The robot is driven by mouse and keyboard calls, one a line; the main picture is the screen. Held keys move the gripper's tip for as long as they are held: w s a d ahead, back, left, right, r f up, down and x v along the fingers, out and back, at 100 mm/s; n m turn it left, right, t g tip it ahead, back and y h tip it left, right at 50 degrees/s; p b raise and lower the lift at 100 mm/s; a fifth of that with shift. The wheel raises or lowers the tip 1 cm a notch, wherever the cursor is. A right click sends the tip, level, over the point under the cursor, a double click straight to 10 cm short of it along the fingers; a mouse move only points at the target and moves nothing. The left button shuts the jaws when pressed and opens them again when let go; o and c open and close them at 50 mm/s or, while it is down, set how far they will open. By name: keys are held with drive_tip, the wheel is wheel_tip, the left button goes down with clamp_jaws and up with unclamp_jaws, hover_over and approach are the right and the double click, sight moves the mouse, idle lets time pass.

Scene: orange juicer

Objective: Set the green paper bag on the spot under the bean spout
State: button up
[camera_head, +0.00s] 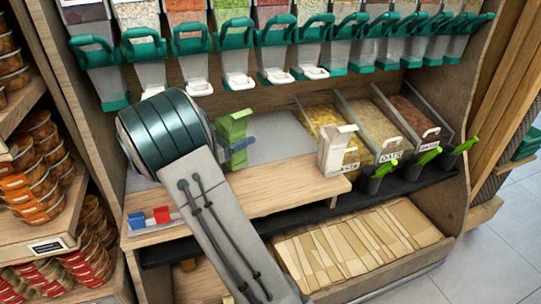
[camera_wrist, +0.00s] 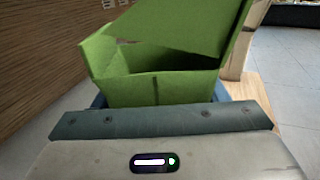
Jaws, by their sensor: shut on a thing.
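The green paper bag (camera_head: 232,128) is upright with its top open, in front of the grey surface below the dispensers. My gripper (camera_head: 240,146) is shut on it, with blue fingers at its side. In the wrist view the bag (camera_wrist: 155,85) fills the space beyond my gripper, its flap raised and its mouth open. The bag's base is partly hidden, so I cannot tell if it touches the surface. A row of dispenser spouts (camera_head: 237,80) with teal handles hangs above and behind; I cannot tell which one holds beans.
A white paper bag (camera_head: 335,150) stands on the wooden counter (camera_head: 285,185) to the right. Beyond it are open food bins (camera_head: 372,122) and green-handled scoops (camera_head: 428,157). Flat paper bags (camera_head: 355,245) fill a lower tray. Stacked tubs (camera_head: 38,165) stand at the left.

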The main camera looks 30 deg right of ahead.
drive_tip(key=shift+w+a+f+t, duration=0.2)
drive_tip(key=shift+w+a, duration=0.25)
drive_tip(key=shift+w+a+f+t, duration=0.2)
drive_tip(key=shift+w+a, duration=0.2)
drive_tip(key=shift+w+d, duration=0.15)
drive_tip(key=shift+d, duration=0.05)
drive_tip(key=shift+w+d+f+b, duration=0.4)
drive_tip(key=shift+d+f+b, duration=0.25)
drive_tip(key=shift+d, duration=2.2)
drive_tip(key=shift+w+d+f+b, duration=0.45)
drive_tip(key=shift+d+b, duration=0.25)
drive_tip(key=shift+d, duration=2.2)
drive_tip(key=shift+w+d+f+b, duration=0.35)
drive_tip(key=shift+d+f+b, duration=0.3)
drive_tip(key=shift+d, duration=2.2)
drive_tip(key=shift+f, duration=0.15)
drive_tip(key=o, duration=1)
